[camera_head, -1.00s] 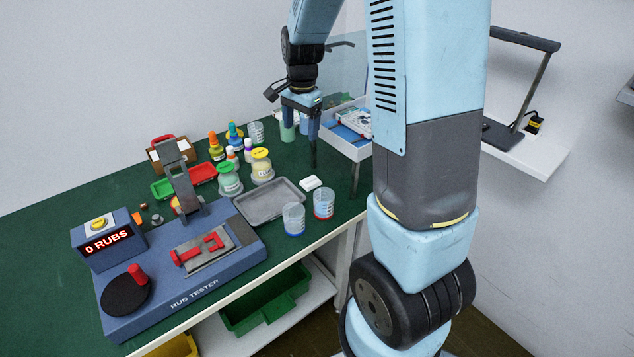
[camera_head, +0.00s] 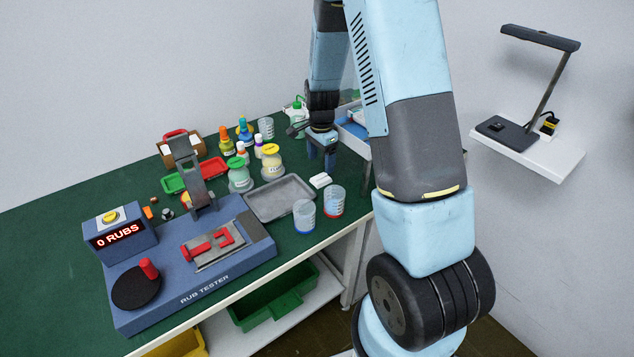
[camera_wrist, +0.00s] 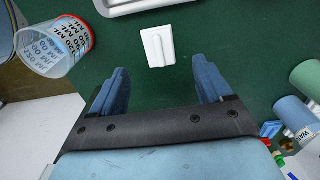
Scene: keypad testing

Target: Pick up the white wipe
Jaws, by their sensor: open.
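The white wipe (camera_head: 320,180) is a small flat white pad lying on the green table, just right of the grey tray and behind the clear beakers. In the wrist view the wipe (camera_wrist: 158,47) lies flat ahead of my fingers, roughly midway between them and apart from both. My gripper (camera_head: 321,168) is above the table close behind the wipe, pointing down. In the wrist view its two blue fingers (camera_wrist: 163,84) are spread wide with nothing between them.
A grey metal tray (camera_head: 251,211) and two clear beakers, one red-based (camera_head: 334,202) and one blue-based (camera_head: 304,216), stand near the wipe. The rub tester (camera_head: 190,285) fills the left front. A white box (camera_head: 352,142) is right of my gripper.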

